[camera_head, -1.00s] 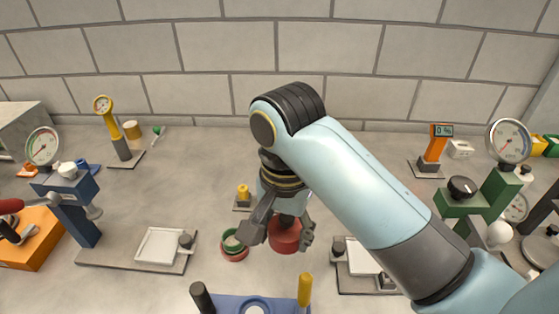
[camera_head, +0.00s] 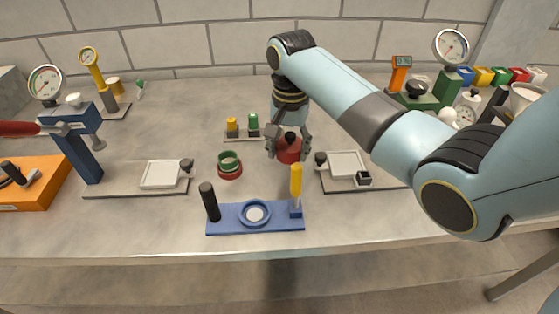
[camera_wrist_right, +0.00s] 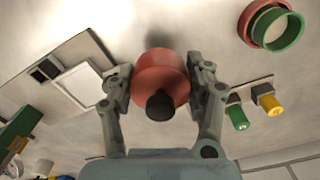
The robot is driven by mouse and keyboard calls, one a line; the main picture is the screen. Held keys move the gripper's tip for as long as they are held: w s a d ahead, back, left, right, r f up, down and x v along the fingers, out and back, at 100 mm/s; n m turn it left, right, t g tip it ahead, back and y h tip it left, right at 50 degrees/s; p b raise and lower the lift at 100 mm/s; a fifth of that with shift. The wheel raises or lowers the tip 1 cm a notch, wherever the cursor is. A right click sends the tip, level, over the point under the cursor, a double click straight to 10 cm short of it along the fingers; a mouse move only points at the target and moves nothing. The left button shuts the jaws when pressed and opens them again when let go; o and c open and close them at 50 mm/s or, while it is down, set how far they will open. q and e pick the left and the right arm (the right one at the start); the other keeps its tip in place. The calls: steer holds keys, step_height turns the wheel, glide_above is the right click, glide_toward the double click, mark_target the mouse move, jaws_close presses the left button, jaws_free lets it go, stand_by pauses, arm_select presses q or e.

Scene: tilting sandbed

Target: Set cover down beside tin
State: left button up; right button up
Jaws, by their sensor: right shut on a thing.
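The cover (camera_head: 288,152) is red with a black knob. My right gripper (camera_head: 288,143) is shut on it, with one finger on each side. In the right wrist view the cover (camera_wrist_right: 161,75) sits between the two fingers, knob toward the camera. It is close to the table top; I cannot tell if it touches. The tin (camera_head: 229,165), an open round one with a red base and green inner ring, stands just left of the cover, a gap between them. It also shows at the upper right of the right wrist view (camera_wrist_right: 270,25). My left gripper is not in view.
A small stand with yellow and green pegs (camera_head: 242,130) is behind the tin. A blue fixture (camera_head: 232,218) with upright handles is in front. Plates with white pads (camera_head: 345,165) (camera_head: 160,174) flank the cover and tin. Bare table lies between tin and left plate.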

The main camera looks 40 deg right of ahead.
mark_target(278, 172)
steer(key=shift+w+a+f, duration=0.65)
steer(key=shift+w, duration=0.25)
steer(key=shift+w+a+f, duration=0.1)
steer(key=shift+w+f, duration=0.05)
steer(key=shift+f, duration=0.1)
step_height(278, 172, down, 4)
steer(key=shift+r, duration=0.15)
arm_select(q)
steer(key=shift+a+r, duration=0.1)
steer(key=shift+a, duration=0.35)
arm_select(e)
steer(key=o, duration=1)
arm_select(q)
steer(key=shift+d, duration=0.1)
arm_select(e)
steer(key=shift+o, duration=0.2)
